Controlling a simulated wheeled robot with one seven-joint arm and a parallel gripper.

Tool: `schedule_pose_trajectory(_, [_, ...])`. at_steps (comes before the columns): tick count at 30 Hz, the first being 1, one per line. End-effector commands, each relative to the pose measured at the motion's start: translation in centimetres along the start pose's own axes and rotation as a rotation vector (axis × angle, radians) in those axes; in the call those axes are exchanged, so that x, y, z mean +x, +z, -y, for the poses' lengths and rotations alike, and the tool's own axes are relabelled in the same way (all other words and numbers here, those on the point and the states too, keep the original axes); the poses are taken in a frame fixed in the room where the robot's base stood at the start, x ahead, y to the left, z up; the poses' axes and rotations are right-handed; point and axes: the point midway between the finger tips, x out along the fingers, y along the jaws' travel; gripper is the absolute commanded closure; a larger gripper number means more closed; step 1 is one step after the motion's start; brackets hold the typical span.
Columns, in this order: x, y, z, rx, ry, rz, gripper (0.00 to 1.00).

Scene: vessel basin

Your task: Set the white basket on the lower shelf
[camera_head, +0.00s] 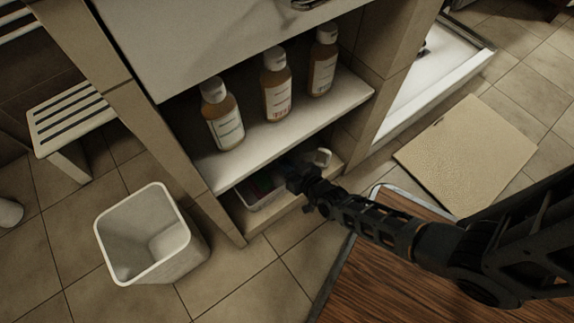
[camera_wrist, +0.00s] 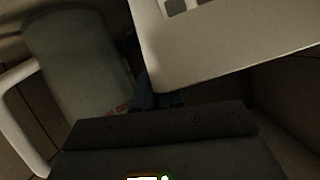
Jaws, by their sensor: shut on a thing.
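The white basket (camera_head: 262,204) shows as a pale rim with dark and reddish contents, inside the cabinet's low compartment under the white shelf. The white shelf and my gripper hide much of it. My gripper (camera_head: 297,180) is at the basket's right end, shut on it. I cannot tell whether the basket's base touches the lower shelf (camera_head: 283,214). In the wrist view, a pale panel with square slots (camera_wrist: 220,45) fills the upper right, possibly the basket's wall. The dark gripper body fills the bottom there, and its fingertips are not clear.
Several amber bottles, one at the left (camera_head: 222,115), stand on the white upper shelf (camera_head: 290,135). A small white item (camera_head: 322,157) is in the low compartment's right side. A white bin (camera_head: 195,245) stands on the floor left. A slatted stool (camera_head: 70,110) and beige mat (camera_head: 465,155) flank the cabinet.

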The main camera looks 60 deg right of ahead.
Motion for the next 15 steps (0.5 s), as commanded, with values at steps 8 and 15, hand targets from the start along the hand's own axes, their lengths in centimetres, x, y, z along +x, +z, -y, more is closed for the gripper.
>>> schedule_pose_trajectory(8, [0.05, 0.19, -0.04, -0.001, 0.000, 0.001, 0.81])
schedule_pose_trajectory(15, [0.04, 0.20, -0.04, -0.001, 0.000, 0.001, 0.66])
